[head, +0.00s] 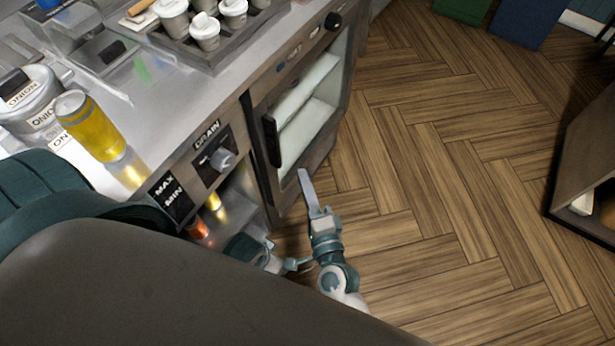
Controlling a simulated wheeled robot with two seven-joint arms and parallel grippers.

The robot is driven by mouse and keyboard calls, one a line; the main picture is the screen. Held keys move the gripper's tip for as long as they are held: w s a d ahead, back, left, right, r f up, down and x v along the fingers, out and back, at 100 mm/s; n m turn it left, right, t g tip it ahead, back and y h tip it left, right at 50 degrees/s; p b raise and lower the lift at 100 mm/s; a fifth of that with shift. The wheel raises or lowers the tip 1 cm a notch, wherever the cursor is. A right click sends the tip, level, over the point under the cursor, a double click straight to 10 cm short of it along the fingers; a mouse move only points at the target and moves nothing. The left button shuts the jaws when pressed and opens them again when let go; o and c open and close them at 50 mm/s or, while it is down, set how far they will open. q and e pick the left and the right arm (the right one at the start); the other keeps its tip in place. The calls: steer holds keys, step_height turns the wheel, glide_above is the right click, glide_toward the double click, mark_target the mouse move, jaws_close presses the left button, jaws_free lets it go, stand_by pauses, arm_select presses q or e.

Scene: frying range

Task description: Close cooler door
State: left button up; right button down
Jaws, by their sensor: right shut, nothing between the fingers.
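The cooler (262,185) is built in under the counter. Its door (318,150) has a frame around a large pane, with white shelves or contents showing behind it. A black upright handle (272,141) sits on the door's left side. A dark gap runs along that left edge; I cannot tell how far the door stands from its frame. My right gripper (304,178) is shut and empty, its fingers pointing up in the picture near the door's lower edge. I cannot tell whether it touches the door.
A drain knob (221,159) sticks out left of the cooler. The wooden floor (440,150) is clear; a dark cabinet (585,150) stands far right.

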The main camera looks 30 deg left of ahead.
arm_select(q)
steer(key=shift+w+a+f, duration=0.1)
steer(key=shift+a+f, duration=0.05)
steer(key=shift+f, duration=0.3)
steer(key=shift+w+a+f, duration=0.1)
steer(key=shift+f, duration=0.35)
arm_select(e)
steer(key=s+a, duration=0.4)
steer(key=s, duration=0.3)
steer(key=shift+s, duration=0.4)
arm_select(q)
steer(key=shift+d, duration=0.1)
arm_select(e)
steer(key=shift+f, duration=0.1)
